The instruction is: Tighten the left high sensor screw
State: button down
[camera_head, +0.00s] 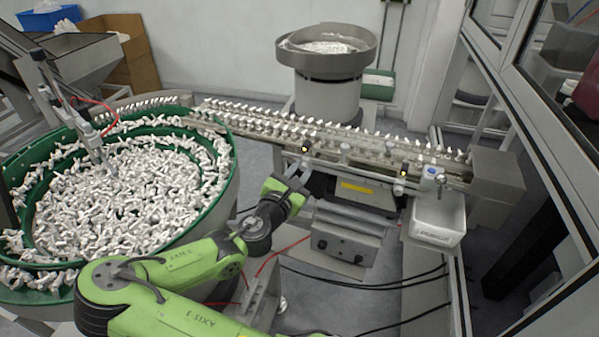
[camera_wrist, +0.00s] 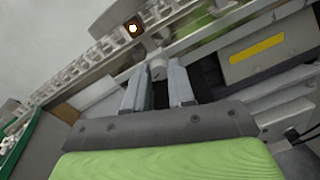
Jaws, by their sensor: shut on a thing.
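In the wrist view, the two grey fingers of my gripper (camera_wrist: 155,82) reach up to the conveyor rail. They are shut on a small pale round screw (camera_wrist: 158,69), the left high sensor screw, whose end shows between the fingertips. The left sensor (camera_wrist: 133,28), a dark block with a lit orange-white spot, sits just above and left of it. In the head view, my gripper (camera_head: 298,172) is at the left end of the conveyor's front side, below the left sensor (camera_head: 305,150). The screw is too small or hidden to make out there.
The conveyor (camera_head: 330,135) carries rows of white parts. A second sensor (camera_head: 404,172) and a white bin (camera_head: 438,222) are to the right. A green-rimmed bowl (camera_head: 228,185) of white parts is at left.

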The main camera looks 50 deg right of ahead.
jog(key=m+b, duration=0.1)
jog(key=m, duration=0.4)
jog(key=shift+y, duration=0.3)
jog(key=m+b, duration=0.3)
jog(key=m, duration=0.2)
jog(key=shift+f+m+t, duration=0.1)
jog(key=shift+m+t, duration=0.2)
jog(key=m+b, duration=0.4)
jog(key=m, duration=0.1)
jog(key=shift+m, duration=0.4)
jog(key=shift+m+t+b, duration=0.3)
jog(key=shift+m+b, duration=1.15)
jog(key=shift+m, duration=0.25)
jog(key=shift+s+r, duration=0.1)
jog(key=shift+r, duration=0.1)
jog(key=c, duration=1)
grip_release()
jog(key=shift+o, duration=0.2)
